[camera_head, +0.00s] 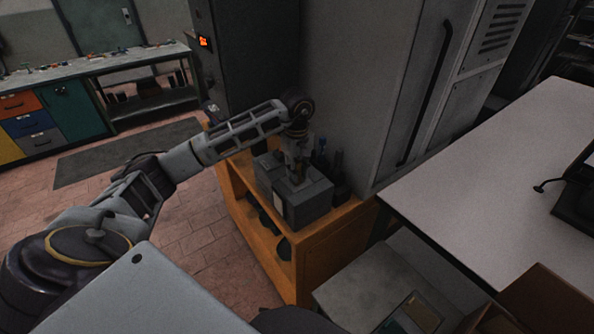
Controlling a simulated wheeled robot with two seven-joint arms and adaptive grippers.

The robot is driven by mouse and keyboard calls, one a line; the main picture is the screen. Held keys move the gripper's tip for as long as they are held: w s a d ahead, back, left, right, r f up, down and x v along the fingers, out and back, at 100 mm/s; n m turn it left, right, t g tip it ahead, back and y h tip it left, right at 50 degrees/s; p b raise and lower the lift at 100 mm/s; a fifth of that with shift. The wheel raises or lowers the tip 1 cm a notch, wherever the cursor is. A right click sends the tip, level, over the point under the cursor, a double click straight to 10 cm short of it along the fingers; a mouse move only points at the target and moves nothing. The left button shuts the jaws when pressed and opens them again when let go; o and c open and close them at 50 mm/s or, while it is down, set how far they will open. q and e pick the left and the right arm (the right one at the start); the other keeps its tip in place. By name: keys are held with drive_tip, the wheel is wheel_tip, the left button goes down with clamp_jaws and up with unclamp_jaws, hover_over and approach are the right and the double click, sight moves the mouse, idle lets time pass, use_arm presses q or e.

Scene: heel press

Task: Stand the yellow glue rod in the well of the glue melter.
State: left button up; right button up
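A grey box-shaped machine, which looks like the glue melter (312,200), sits on top of the orange wooden cabinet. My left arm reaches in from the left, and its gripper (297,174) points down over the top of this machine. The fingers are small and dark here, and I cannot tell whether they are open or shut. I cannot make out the yellow glue rod for sure; a small brownish patch shows at the fingertips. The well is hidden by the gripper. My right gripper is not in view.
Dark bottles (338,168) stand close behind the machine on the orange cabinet (335,245). A tall grey cabinet (350,90) rises behind. A pale table (490,180) is at the right, and a workbench (95,62) stands at the far left. Open tiled floor lies between.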

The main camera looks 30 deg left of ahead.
use_arm(q)
drive_tip(key=o, duration=0.3)
drive_tip(key=shift+o, duration=0.2)
drive_tip(key=shift+r, duration=0.15)
drive_tip(key=shift+r, duration=5.8)
